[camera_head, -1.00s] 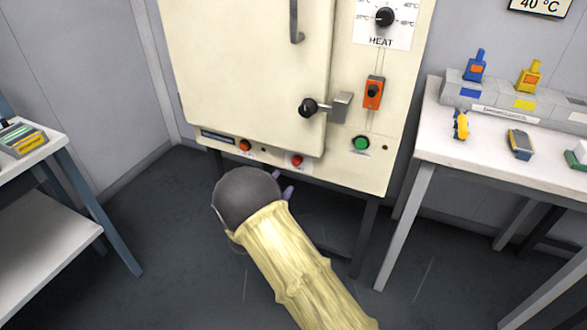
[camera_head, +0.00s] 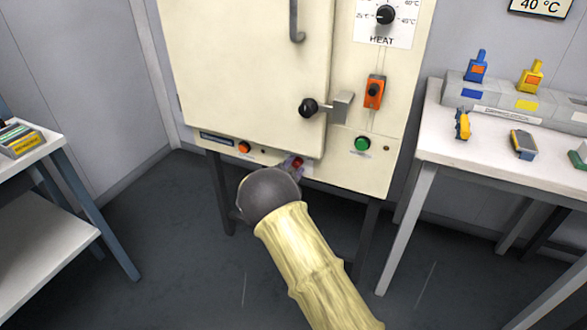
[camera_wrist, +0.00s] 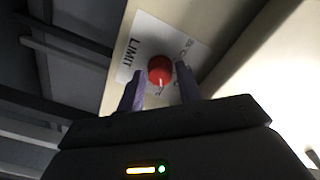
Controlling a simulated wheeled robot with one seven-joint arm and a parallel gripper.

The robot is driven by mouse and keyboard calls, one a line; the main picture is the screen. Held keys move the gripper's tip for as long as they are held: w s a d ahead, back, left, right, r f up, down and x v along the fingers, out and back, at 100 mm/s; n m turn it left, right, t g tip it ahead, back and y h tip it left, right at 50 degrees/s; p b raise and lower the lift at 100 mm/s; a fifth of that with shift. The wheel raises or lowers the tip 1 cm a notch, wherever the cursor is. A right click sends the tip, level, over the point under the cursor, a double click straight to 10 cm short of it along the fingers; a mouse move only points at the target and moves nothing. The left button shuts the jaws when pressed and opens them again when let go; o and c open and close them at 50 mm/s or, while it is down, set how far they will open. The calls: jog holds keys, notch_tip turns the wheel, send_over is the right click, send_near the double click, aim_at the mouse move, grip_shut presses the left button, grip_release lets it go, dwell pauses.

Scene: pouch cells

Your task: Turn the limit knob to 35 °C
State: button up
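The red limit knob (camera_wrist: 160,69) sits on a white plate (camera_wrist: 143,43) printed LIMIT, on the lower front panel of the cream oven. Its small pale pointer mark faces down in the wrist view, and the scale's figures are too blurred to read. My gripper (camera_wrist: 160,75) is open, with one purple finger on each side of the knob. I cannot tell whether the fingers touch it. In the head view my gripper (camera_head: 292,165) is at the panel's lower edge and hides most of the knob (camera_head: 298,162).
The oven door (camera_head: 245,70) has a latch with a black ball (camera_head: 308,108) just above my gripper. An orange button (camera_head: 244,147) and a green button (camera_head: 362,144) flank the knob. The HEAT dial (camera_head: 384,14) is higher up. Tables stand left (camera_head: 45,200) and right (camera_head: 480,160).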

jog(key=c, duration=0.6)
jog(key=shift+n+p, duration=0.3)
jog(key=n+p, duration=0.3)
jog(key=n, duration=0.2)
jog(key=shift+r+p, duration=0.1)
jog(key=shift+p, duration=0.25)
jog(key=n+p, duration=0.3)
jog(key=n, duration=0.2)
jog(key=shift+a, duration=0.1)
jog(key=n+p, duration=0.2)
jog(key=n, duration=0.7)
jog(key=n+p, duration=0.1)
jog(key=n, duration=0.3)
jog(key=shift+f, duration=0.25)
jog(key=shift+n+p, duration=0.3)
